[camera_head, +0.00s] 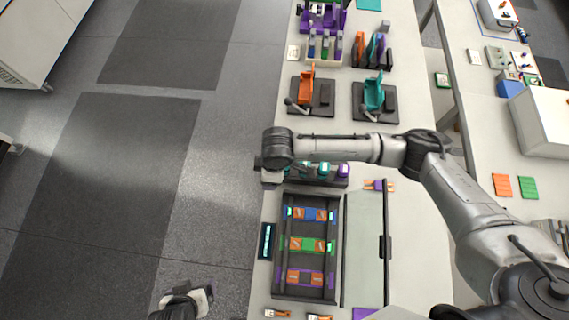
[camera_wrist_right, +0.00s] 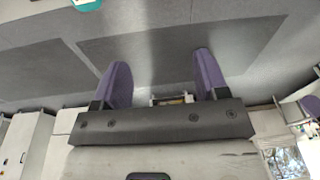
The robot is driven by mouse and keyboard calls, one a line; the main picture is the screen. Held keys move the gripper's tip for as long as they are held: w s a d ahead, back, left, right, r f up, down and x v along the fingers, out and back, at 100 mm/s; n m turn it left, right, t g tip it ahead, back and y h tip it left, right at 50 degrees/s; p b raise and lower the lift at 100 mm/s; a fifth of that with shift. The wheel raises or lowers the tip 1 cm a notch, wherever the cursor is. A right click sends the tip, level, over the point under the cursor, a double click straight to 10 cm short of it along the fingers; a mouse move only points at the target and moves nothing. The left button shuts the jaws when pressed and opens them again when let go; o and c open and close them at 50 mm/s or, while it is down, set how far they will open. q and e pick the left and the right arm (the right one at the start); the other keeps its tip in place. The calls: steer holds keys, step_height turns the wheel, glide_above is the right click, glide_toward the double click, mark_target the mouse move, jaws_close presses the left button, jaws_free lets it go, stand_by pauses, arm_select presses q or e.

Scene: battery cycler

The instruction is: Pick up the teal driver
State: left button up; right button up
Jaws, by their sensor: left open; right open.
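A teal tool-like piece (camera_head: 373,95) stands on a dark base on the bench, far from both grippers. Teal-topped pieces (camera_head: 325,169) also sit in a dark rack beneath my right arm, partly hidden. I cannot tell for sure which of these is the teal driver. My right gripper (camera_head: 270,174) is beside the rack's left end, mostly hidden by its wrist. In the right wrist view its purple fingers (camera_wrist_right: 165,82) are apart with nothing between them; a teal piece (camera_wrist_right: 88,4) is cut off at the top. My left gripper (camera_head: 188,300) is open over the floor at bottom left.
A dark tray (camera_head: 338,235) of coloured blocks lies below the rack, beside a pale panel (camera_head: 364,250). An orange piece (camera_head: 306,82) on a dark base and coloured holders stand farther back. A side bench (camera_head: 490,165) runs along the right.

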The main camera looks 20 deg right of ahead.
steer(key=w+d, duration=0.1)
steer(key=d, duration=0.1)
steer(key=w+d+h, duration=0.1)
steer(key=w+d, duration=0.1)
steer(key=w+d+f+h+b, duration=0.1)
steer(key=w+d, duration=0.1)
steer(key=shift+w+d+m, duration=0.1)
steer(key=shift+d+m, duration=0.2)
steer(key=shift+m, duration=0.1)
step_height(320, 180, down, 8)
steer(key=shift+r, duration=0.1)
step_height(320, 180, down, 4)
steer(key=shift+d+f+p, duration=0.1)
steer(key=shift+f+p, duration=0.15)
steer(key=shift+p, duration=0.55)
steer(key=shift+f, duration=0.45)
steer(key=shift+c, duration=0.3)
steer(key=c, duration=1.1)
steer(key=shift+r, duration=0.1)
steer(key=shift+c, duration=0.2)
